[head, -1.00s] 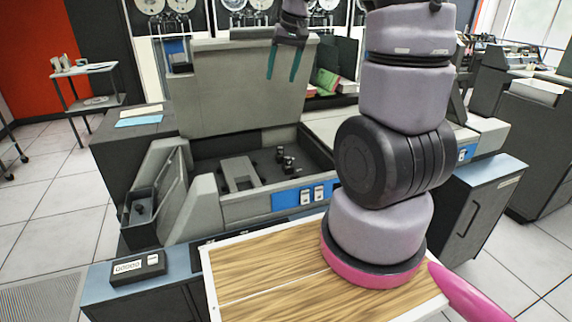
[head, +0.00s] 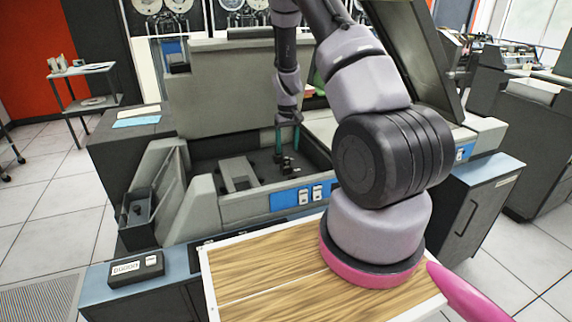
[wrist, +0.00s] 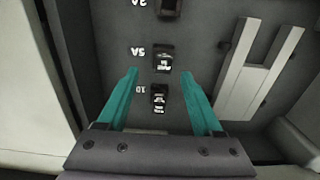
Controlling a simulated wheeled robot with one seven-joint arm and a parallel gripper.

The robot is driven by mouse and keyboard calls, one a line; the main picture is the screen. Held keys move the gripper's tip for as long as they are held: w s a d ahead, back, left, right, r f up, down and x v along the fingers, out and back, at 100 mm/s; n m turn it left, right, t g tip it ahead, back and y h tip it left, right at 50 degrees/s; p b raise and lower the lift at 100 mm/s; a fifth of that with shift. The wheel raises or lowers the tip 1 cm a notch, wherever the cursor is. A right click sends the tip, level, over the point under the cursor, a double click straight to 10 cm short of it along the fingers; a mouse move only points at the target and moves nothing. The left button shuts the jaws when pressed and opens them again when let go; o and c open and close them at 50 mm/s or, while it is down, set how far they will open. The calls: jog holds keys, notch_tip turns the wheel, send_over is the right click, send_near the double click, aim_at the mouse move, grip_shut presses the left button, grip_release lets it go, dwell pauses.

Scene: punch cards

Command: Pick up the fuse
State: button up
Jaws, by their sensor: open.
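Small black fuses stand in a row on the dark floor of the open grey machine (head: 240,208). The wrist view shows one at the 10 mark (wrist: 159,99), one at the 5A mark (wrist: 163,58) and one at the 2A mark (wrist: 171,8). My gripper (head: 288,141) points down into the machine, open and empty. In the wrist view the teal fingers of my gripper (wrist: 160,74) lie either side of the row, around the fuses at 10 and 5A. The gap to the fuses is hard to judge. In the head view my gripper partly hides the fuses.
The machine's raised lid (head: 220,85) stands behind the opening. A light grey block (wrist: 262,70) rises from the machine floor to the right in the wrist view. The pale machine wall (wrist: 18,75) is close on the left. A wooden tabletop (head: 250,270) is in front.

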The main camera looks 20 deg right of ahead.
aim_at(286, 157)
jog(key=f, duration=0.5)
jog(key=shift+a+f, duration=0.25)
jog(key=shift+f, duration=0.15)
grip_shut()
